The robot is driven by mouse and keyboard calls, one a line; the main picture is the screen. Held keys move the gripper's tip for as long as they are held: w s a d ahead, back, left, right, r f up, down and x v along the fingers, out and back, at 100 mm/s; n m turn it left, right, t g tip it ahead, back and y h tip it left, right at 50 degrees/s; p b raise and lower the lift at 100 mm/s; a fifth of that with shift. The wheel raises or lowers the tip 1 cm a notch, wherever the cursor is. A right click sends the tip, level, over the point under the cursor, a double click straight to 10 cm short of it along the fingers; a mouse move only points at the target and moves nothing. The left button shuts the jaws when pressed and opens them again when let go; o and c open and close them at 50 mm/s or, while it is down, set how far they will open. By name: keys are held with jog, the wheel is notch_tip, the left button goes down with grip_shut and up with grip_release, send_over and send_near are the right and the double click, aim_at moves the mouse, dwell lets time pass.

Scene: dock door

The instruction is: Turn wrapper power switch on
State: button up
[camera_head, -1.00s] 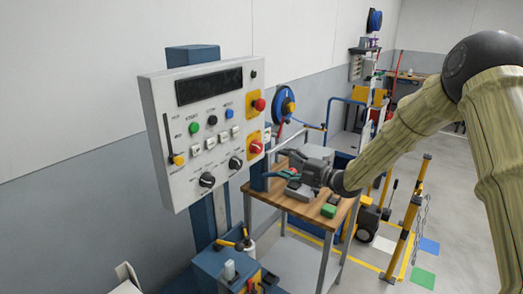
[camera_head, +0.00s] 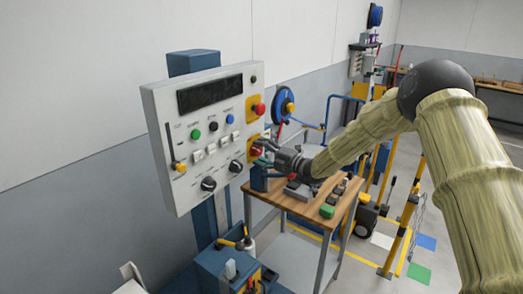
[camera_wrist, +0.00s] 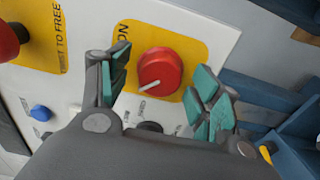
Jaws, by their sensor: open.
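The wrapper control panel (camera_head: 205,180) is a light box on a blue post in the head view. Its power switch is a red rotary knob (camera_wrist: 158,70) on a yellow plate (camera_wrist: 190,48) marked "ON" in the wrist view. The knob's white pointer aims down and left in that view, away from the "ON" lettering at the upper left. My gripper (camera_wrist: 162,82) is open, with teal-padded fingers on either side of the knob; contact cannot be told. In the head view my gripper (camera_head: 263,150) is at the panel's right edge and largely hides the knob.
A red twist-to-free stop button (camera_head: 258,107) sits just above the switch. Several coloured buttons and black dials (camera_head: 209,183) fill the panel's face. A wooden-topped table (camera_head: 295,205) with small items stands below my gripper.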

jog(key=shift+a, duration=0.1)
jog(key=shift+c, duration=0.3)
jog(key=c, duration=1)
